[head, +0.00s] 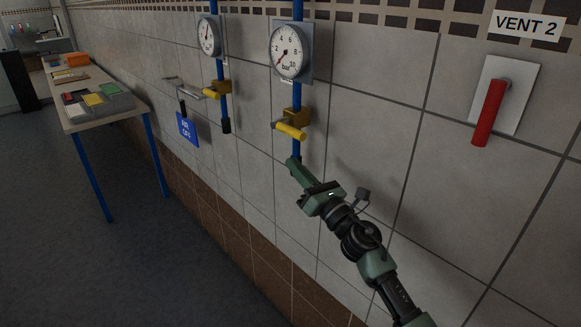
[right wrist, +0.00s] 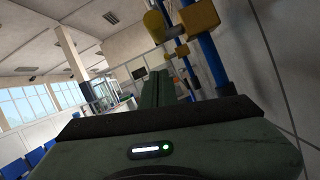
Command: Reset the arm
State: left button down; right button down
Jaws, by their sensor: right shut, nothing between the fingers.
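My right arm (head: 377,262) reaches up from the lower right in the head view. Its gripper (head: 292,162) is shut and empty, with its tip just below the yellow valve handle (head: 290,131) and close to the lower end of the blue pipe (head: 297,147). I cannot tell whether it touches the pipe. In the right wrist view the shut green fingers (right wrist: 157,88) show beside the yellow handle (right wrist: 155,27) and blue pipe (right wrist: 213,62). My left gripper is not in view.
A pressure gauge (head: 289,52) hangs above the valve, with a second gauge (head: 209,36) and yellow handle (head: 215,93) to its left. A red lever (head: 488,112) sits under the VENT 2 sign (head: 526,26). A table (head: 84,117) stands left; floor beside it is clear.

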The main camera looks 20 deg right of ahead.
jog(key=d+b+v, duration=0.1)
jog(key=b+v, duration=0.1)
jog(key=v, duration=0.6)
jog(key=d+f+m+g+h, duration=0.2)
jog(key=f+m, duration=0.4)
jog(key=f, duration=0.5)
jog(key=d+f+m+g+h, duration=0.1)
jog(key=d+f+m+h, duration=0.3)
jog(key=f, duration=0.7)
jog(key=s+a+f+m+g, duration=0.1)
jog(key=s+f+m+g, duration=0.3)
jog(key=f, duration=0.8)
jog(key=s+a+f+m+g, duration=0.1)
jog(key=s+f+m+g, duration=0.1)
jog(key=s+f+m, duration=0.65)
jog(key=s+a+f+m+g, duration=0.2)
jog(key=s+f+g, duration=0.1)
jog(key=s+f, duration=0.6)
jog(key=s+a+f+m+g, duration=0.25)
jog(key=s+f, duration=0.45)
jog(key=f, duration=0.4)
jog(key=s+a+f+m+g, duration=0.2)
jog(key=s+f+m, duration=0.1)
jog(key=s, duration=0.8)
jog(key=s+a+f+m+g, duration=0.3)
jog(key=s+f, duration=0.2)
jog(key=s, duration=0.7)
jog(key=shift+f+m, duration=0.25)
jog(key=shift+m, duration=0.05)
